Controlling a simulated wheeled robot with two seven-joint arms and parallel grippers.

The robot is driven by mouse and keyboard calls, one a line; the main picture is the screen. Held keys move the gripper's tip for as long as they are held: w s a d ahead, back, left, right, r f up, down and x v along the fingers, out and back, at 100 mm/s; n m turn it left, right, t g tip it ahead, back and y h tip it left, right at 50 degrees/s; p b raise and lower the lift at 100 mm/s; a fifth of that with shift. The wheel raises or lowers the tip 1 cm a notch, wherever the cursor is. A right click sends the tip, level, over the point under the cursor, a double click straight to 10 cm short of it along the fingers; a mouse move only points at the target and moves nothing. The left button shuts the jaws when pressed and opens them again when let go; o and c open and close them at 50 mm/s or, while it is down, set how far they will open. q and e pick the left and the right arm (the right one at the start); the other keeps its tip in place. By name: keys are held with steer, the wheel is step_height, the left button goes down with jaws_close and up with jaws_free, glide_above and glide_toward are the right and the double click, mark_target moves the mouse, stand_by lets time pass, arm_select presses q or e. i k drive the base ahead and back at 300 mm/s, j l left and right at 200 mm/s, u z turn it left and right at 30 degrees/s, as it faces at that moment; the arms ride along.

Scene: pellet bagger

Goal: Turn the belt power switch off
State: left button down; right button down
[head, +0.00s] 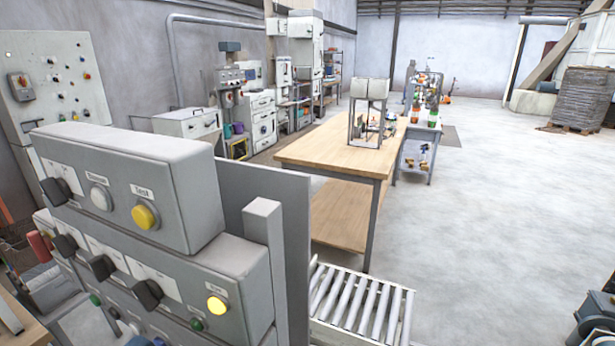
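A grey control box fills the lower left of the head view. Its upper panel (120,170) has a black rotary switch (55,190), a white button (101,198) and a yellow button (145,215) labelled "Test". The lower panel (235,275) has several black rotary switches, including one at its left (65,243), one in the middle (102,267) and one at its right (148,293). A yellow lamp (217,305) there looks lit. Most labels are too small to read, so I cannot tell which is the belt power switch. Neither gripper is in view.
A roller conveyor (360,305) lies right of the control box, behind a grey upright plate (270,225). A wooden workbench (320,150) stands beyond it. A wall panel (55,85) is at the far left. The floor on the right is mostly open.

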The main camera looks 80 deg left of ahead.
mark_target(42, 245)
steer(key=u, duration=1.1)
